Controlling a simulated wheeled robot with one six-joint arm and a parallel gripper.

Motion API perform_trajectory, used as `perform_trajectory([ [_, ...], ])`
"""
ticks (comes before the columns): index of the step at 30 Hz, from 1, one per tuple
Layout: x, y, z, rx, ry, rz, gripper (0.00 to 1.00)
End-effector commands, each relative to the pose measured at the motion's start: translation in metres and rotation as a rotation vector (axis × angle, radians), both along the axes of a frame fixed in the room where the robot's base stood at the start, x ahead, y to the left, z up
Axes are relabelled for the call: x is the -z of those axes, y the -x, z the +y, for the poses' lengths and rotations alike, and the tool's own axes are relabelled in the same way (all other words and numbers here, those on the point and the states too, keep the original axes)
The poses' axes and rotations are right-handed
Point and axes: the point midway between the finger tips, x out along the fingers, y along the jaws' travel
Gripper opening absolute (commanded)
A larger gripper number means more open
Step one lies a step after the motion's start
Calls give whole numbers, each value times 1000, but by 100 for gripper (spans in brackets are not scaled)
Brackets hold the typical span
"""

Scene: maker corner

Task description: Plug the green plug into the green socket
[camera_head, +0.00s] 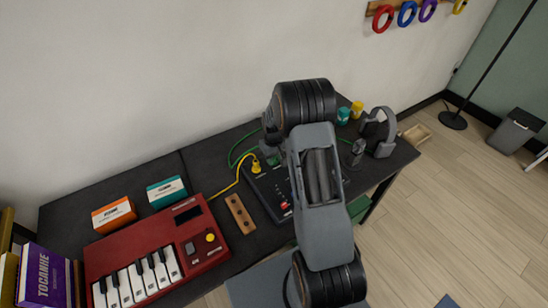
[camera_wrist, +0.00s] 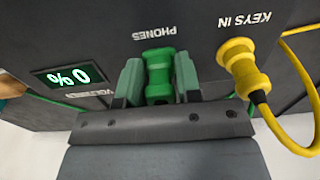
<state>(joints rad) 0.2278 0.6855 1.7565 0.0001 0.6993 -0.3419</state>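In the wrist view the green plug (camera_wrist: 158,76) stands between the two fingers of my gripper (camera_wrist: 159,66), which look shut on its sides. Its far end meets the black panel (camera_wrist: 195,20) at the PHONES label. The green socket is hidden behind the plug, so I cannot tell how deep the plug sits. In the head view my arm hides most of the gripper and plug; a green cable (camera_head: 238,148) curves toward them from the left.
A yellow plug (camera_wrist: 241,64) sits beside the green one at KEYS IN, its cable bending right. The panel display (camera_wrist: 72,77) reads "% 0". In the head view, a red keyboard (camera_head: 150,258) and a wooden block (camera_head: 240,214) lie left; headphones (camera_head: 384,130) stand right.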

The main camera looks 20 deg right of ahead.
Motion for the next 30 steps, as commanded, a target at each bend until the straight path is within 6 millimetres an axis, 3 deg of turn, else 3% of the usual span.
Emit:
perform_trajectory([
  [7,0,0,0,0,0,0,55],
  [17,-7,-1,0,0,1,-2,55],
  [20,-19,-1,0,0,1,-3,55],
  [30,-86,-1,0,0,1,-5,55],
])
